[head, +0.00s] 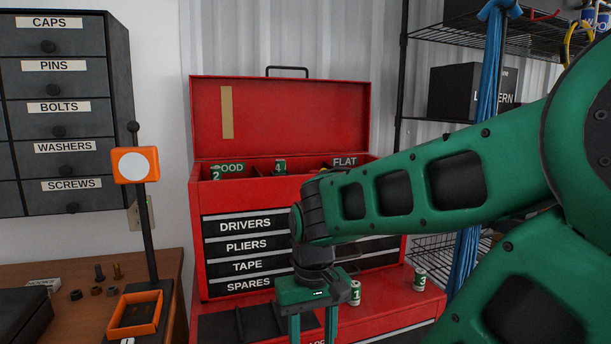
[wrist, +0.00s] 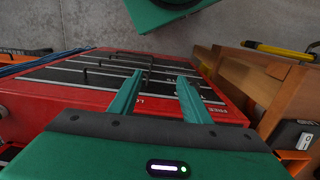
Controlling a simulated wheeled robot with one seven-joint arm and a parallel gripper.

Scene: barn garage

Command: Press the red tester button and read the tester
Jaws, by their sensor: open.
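The likely tester stands on the wooden bench at the left of the head view: an orange head with a plain white round face (head: 133,166) on a dark post, above an orange-rimmed cradle (head: 134,313). No reading shows on the face. I cannot make out a red button in either view. My gripper (head: 312,333) is open and empty, pointing down over the front of the red tool chest, to the right of the tester. Its fingertips are cut off in the head view. The wrist view shows both green fingers apart (wrist: 160,88) with nothing between them.
The red tool chest (head: 280,190) has an open lid and GOOD and FLAT compartments. Green-white numbered cells (head: 355,292) (head: 420,279) stand on its red ledge. Labelled drawers (head: 55,110) hang above the bench (head: 60,262), where bolts and nuts lie. A wire shelf stands at right.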

